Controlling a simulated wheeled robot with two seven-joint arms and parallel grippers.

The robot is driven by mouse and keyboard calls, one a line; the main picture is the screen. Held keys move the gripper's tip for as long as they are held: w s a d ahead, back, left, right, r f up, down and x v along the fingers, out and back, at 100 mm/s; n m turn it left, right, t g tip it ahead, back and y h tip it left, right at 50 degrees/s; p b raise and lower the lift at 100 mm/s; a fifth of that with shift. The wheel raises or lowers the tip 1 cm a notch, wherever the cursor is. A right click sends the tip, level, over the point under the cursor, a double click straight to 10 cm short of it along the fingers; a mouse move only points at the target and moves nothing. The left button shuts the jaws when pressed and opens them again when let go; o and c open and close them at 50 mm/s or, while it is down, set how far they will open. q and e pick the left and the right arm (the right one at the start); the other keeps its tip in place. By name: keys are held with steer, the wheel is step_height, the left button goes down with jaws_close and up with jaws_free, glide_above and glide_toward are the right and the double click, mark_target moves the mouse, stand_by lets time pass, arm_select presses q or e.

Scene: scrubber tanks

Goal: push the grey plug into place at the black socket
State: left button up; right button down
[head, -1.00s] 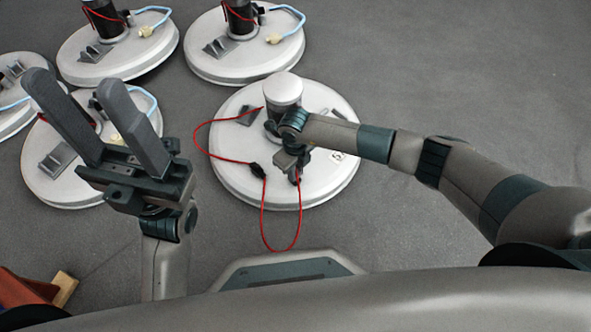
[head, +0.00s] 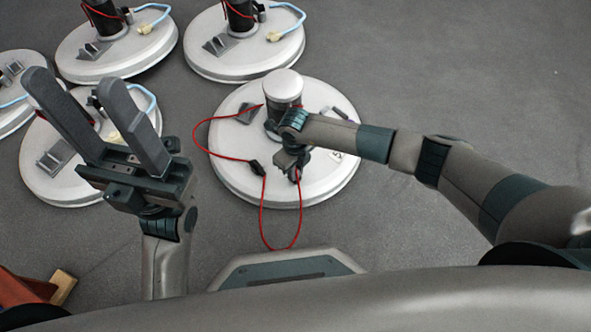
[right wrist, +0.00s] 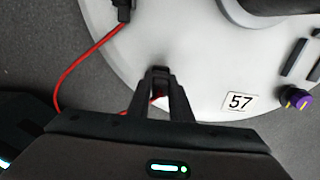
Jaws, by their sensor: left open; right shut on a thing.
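My right gripper (head: 291,163) is low over the front part of the nearest round white tank lid (head: 232,182). In the right wrist view its fingers (right wrist: 160,74) are shut, with a bit of red showing between them. The held thing, seemingly the grey plug at the red cable's end, is mostly hidden by the fingers. A black connector (head: 256,168), which may be the black socket, sits on the red cable near the lid's front edge, left of and apart from the right gripper. It also shows in the wrist view (right wrist: 122,10). My left gripper (head: 95,100) is open and empty.
The red cable (head: 262,215) hangs in a loop past the lid's front edge. A black column with a white cap (head: 283,85) stands on the lid. A purple knob (right wrist: 300,98) and a "57" label (right wrist: 239,102) lie right of the fingers. Several similar units stand behind and left.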

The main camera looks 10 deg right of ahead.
steer(key=shift+f, duration=0.3)
steer(key=c, duration=1)
jaws_free()
steer(key=shift+c, duration=0.2)
steer(key=shift+r, duration=0.1)
step_height(320, 180, up, 8)
steer(key=p, duration=0.7)
steer(key=shift+r, duration=0.2)
